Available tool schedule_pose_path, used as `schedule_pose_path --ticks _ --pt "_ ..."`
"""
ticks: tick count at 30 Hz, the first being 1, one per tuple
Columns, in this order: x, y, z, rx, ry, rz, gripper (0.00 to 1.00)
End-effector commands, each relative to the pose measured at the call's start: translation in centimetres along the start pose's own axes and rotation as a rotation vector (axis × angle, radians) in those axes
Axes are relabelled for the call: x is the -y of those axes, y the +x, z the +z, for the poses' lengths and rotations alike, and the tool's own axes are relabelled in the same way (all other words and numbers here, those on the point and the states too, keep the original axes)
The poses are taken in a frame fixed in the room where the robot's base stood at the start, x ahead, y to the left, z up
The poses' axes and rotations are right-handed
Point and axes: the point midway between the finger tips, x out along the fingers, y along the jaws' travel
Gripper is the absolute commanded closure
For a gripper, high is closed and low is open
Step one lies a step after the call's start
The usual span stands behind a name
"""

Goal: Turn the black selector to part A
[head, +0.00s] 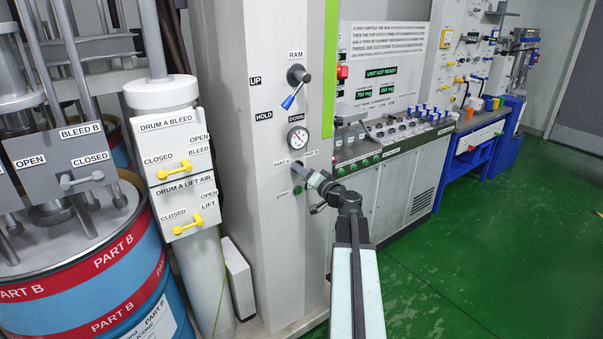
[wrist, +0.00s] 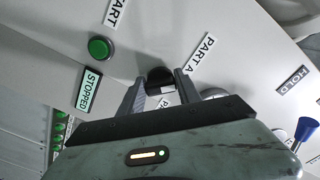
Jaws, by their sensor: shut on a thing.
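The black selector (wrist: 160,76) shows between the finger ends of my gripper (wrist: 158,88) in the wrist view, on the pale grey column. My gripper is shut on it. In the head view my gripper (head: 311,179) reaches the column front below the gauge and covers most of the selector. The PART A label (head: 281,162) is at the upper left of the gripper, and the PART B label (head: 311,153) is above it. In the wrist view the PART A label (wrist: 204,52) is right of the fingers. The selector's pointing direction cannot be made out.
A green button (wrist: 100,47) with a STOPPED label (wrist: 88,90) is close to the fingers. Above the selector are a pressure gauge (head: 297,138) and the ram lever (head: 297,84) with a blue tip. Green floor (head: 450,260) is clear at the right.

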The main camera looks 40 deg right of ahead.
Motion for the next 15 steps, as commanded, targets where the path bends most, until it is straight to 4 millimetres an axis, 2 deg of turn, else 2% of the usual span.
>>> schedule_pose_path --ticks 15 --pt "-0.07 -0.08 0.17 0.004 -0.050 0.001 1.00"
